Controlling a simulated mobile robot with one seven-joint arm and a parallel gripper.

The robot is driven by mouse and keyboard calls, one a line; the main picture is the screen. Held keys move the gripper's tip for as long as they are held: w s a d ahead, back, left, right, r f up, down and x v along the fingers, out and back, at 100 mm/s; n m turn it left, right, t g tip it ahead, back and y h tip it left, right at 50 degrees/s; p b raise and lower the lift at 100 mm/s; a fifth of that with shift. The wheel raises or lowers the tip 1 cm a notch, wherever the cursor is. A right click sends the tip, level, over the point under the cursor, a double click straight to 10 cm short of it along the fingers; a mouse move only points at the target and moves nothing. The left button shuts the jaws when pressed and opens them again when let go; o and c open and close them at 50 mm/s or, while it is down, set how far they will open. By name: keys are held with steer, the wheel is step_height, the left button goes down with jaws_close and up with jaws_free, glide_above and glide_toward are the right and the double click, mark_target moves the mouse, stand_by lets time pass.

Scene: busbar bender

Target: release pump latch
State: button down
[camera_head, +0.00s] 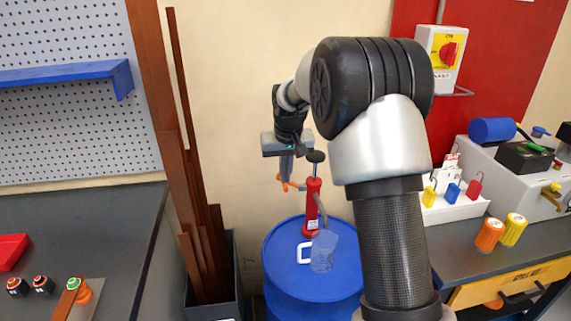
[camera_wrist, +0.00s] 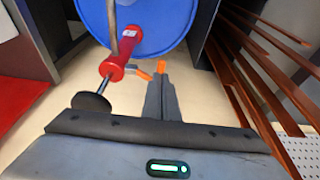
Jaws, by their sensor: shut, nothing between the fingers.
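The red pump (camera_head: 313,207) stands upright on the blue drum (camera_head: 283,280), with a black knob (camera_head: 316,156) on its rod. It also shows in the wrist view (camera_wrist: 113,67). A small orange latch lever (camera_wrist: 145,74) sticks out from the pump's side, and orange also shows beside the fingertips in the head view (camera_head: 297,187). My gripper (camera_head: 286,176) is shut and empty, pointing down beside the pump. In the wrist view its fingertips (camera_wrist: 161,77) lie together right at the orange lever. I cannot tell whether they touch it.
A bent grey handle (camera_head: 321,212) and a translucent container (camera_head: 325,251) are at the pump. Tall copper bars (camera_head: 190,190) stand in a dark bin left of the drum. A workbench (camera_head: 105,225) is at the left. A crowded bench (camera_head: 455,240) is at the right.

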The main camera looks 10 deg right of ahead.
steer(key=shift+f, duration=0.45)
steer(key=shift+a+f+h, duration=0.7)
steer(key=shift+a+f, duration=0.1)
steer(key=shift+a, duration=0.1)
steer(key=shift+r, duration=0.15)
